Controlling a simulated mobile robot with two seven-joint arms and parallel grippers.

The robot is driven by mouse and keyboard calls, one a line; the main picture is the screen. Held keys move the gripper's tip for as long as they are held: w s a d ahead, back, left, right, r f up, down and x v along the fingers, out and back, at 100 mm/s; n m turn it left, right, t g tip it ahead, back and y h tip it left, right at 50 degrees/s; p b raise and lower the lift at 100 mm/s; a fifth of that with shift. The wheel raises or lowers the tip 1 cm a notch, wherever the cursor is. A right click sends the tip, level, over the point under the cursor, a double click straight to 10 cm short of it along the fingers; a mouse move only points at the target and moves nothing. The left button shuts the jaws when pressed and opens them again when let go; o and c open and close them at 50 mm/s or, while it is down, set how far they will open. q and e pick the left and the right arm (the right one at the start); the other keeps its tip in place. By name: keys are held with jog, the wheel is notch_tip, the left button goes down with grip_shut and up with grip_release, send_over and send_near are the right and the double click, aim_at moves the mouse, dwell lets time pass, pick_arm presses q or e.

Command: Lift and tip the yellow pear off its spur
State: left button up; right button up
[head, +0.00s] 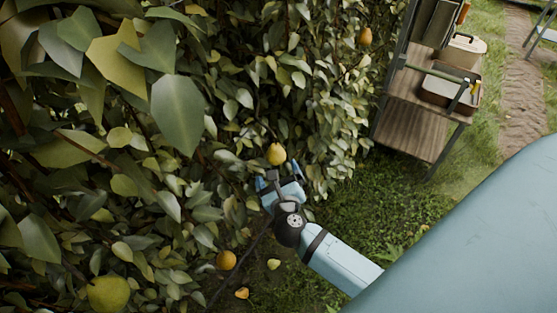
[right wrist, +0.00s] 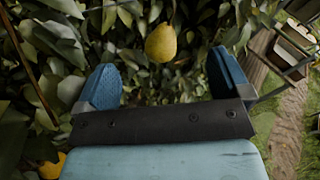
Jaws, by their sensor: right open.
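The yellow pear (head: 276,154) hangs at the hedge's face in the head view, just beyond my right gripper (head: 279,178). My right gripper is open, with its blue fingers spread and nothing between them. In the right wrist view the pear (right wrist: 161,43) shows upright, ahead of the gap between the fingertips (right wrist: 163,72) and roughly centred. It looks clear of both fingers. Its spur is not clearly visible; leaves crowd around its top. My left gripper is not in view.
Other fruit shows in the hedge: an orange one (head: 226,260), a green one (head: 109,294) and one higher up (head: 365,36). A small orange piece (head: 241,293) lies low down. A wooden-shelved cart (head: 420,126) with a tray (head: 447,92) stands right, beside grass.

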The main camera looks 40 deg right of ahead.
aim_at(277, 162)
jog(key=w+d+f+m+g, duration=0.1)
jog(key=w+d+f+m, duration=0.1)
jog(key=w, duration=0.1)
jog(key=w+d+f+m+g+p, duration=0.1)
jog(key=w+d+f+m, duration=0.1)
jog(key=w+d+f, duration=0.1)
jog(key=w+d+f+m+g, duration=0.1)
jog(key=w+d+f+m, duration=0.1)
jog(key=w, duration=0.3)
jog(key=shift+w+d+f+g, duration=0.2)
jog(key=shift+f+g, duration=0.2)
jog(key=shift+f, duration=0.25)
jog(key=shift+c, duration=0.3)
jog(key=c, duration=1)
jog(key=shift+s+r+p, duration=0.1)
jog(key=shift+r+p, duration=0.05)
jog(key=shift+p, duration=0.75)
jog(key=shift+s+a+g+y+p, duration=0.35)
jog(key=shift+g+p, duration=0.25)
jog(key=shift+p, duration=1.2)
